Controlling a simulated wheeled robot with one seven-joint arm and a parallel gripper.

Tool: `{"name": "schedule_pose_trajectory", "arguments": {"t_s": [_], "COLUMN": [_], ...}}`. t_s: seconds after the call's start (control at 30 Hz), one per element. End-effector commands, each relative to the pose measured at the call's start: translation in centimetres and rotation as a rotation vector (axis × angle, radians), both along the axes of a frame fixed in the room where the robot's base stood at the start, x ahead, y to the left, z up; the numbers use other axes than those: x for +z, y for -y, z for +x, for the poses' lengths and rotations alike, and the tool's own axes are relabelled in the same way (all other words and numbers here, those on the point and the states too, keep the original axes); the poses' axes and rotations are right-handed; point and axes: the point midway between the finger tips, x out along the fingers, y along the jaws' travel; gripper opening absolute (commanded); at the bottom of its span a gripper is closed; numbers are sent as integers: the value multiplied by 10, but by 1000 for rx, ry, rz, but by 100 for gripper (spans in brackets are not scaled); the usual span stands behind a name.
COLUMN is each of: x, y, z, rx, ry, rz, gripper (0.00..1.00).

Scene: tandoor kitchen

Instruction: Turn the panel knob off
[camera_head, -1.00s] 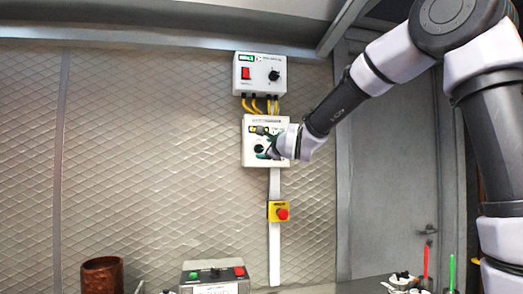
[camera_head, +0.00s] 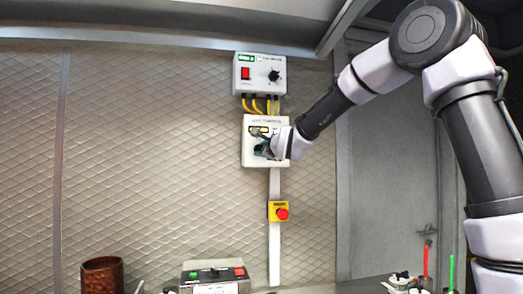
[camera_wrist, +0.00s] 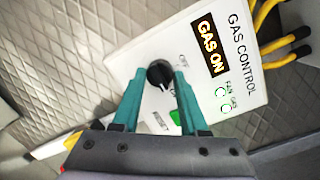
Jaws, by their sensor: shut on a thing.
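The gas control panel (camera_wrist: 236,92) is a white box on the wall with a lit "GAS ON" display (camera_wrist: 211,47), also seen in the head view (camera_head: 250,122). Its black round knob (camera_wrist: 159,72) has a white pointer mark, with an "OFF" label near it. My gripper (camera_wrist: 160,82) has teal fingers, one on each side of the knob, and is shut on it. In the head view my gripper (camera_head: 264,150) covers most of the panel's lower half, so the knob is hidden there.
A second white box (camera_head: 259,73) with a red switch is above, joined by yellow cables (camera_head: 258,104). A yellow box with a red stop button (camera_head: 281,213) is below. A "RESET" label and green button (camera_wrist: 176,117) lie close to my fingers.

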Motion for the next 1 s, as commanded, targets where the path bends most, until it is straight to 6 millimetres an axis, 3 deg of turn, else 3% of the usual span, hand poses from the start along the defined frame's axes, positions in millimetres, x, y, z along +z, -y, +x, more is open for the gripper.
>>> {"name": "schedule_pose_trajectory", "arguments": {"t_s": [0.37,1.0], "x": [0,1], "y": [-1,-3], "z": [-1,-1], "rx": [2,5], "ry": [34,194], "rz": [-124,-683], "gripper": [0,0]}}
